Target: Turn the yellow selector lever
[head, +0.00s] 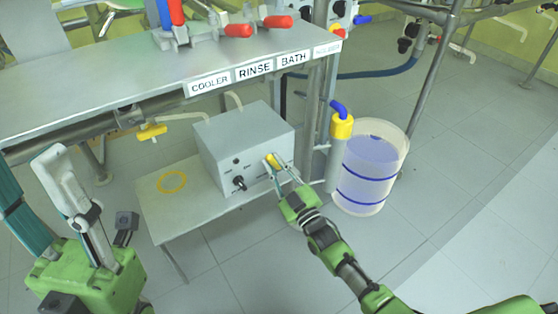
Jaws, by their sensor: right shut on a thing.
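The yellow selector lever (272,161) sits on the front face of a grey control box (228,160), right of a black knob (239,183). My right gripper (277,175) reaches the front of the box and is shut on the yellow lever; its fingers cover part of it. My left gripper (68,185) is at the left of the view, away from the box. Its fingers are seen from the side and their gap cannot be made out. The small labels on the box are too small to read.
A higher bench (130,75) with red-handled valves (238,30) overhangs at the back. A clear container (368,172) with bluish liquid stands right of the box. Open floor lies at the lower right.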

